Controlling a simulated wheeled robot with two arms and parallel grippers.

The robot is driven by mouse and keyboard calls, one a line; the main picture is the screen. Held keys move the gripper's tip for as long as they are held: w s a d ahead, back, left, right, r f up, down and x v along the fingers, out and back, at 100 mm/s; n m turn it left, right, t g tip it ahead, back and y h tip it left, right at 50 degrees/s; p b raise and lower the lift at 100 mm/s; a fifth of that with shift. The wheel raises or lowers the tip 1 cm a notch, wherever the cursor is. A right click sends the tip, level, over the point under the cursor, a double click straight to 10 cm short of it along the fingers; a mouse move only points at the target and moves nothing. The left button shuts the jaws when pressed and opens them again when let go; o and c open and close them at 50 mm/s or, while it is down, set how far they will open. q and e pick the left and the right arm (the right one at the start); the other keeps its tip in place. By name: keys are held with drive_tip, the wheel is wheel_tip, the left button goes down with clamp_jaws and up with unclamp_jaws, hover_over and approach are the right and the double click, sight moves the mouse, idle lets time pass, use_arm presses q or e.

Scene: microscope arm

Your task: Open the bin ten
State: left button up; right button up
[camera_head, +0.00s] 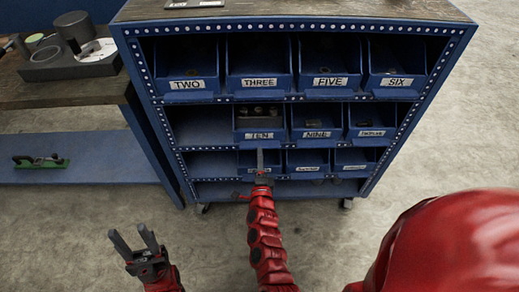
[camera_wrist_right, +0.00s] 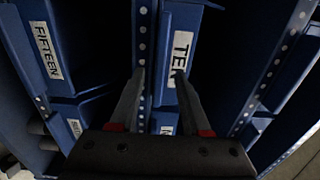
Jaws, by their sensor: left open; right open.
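Bin ten (camera_head: 258,122) is a blue open-top bin with a white TEN label, in the second row of the blue rack. It sits in its slot, roughly level with bin nine (camera_head: 312,124), and holds dark items. In the right wrist view its front (camera_wrist_right: 183,22) and label are just beyond the fingertips. My right gripper (camera_head: 260,154) is at the lower front of bin ten, its fingers apart and empty; it also shows in the right wrist view (camera_wrist_right: 159,74). Contact cannot be told. My left gripper (camera_head: 133,238) is open and empty, low at the left, away from the rack.
The blue rack (camera_head: 136,70) holds several labelled bins in rows. The slot left of bin ten is empty. A workbench (camera_head: 62,96) with dark cylindrical parts stands at the left, with a green tool (camera_head: 40,161) on its lower shelf. Open floor lies in front.

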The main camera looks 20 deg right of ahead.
drive_tip(key=shift+x, duration=2.15)
clamp_jaws()
drive_tip(key=shift+s, duration=0.1)
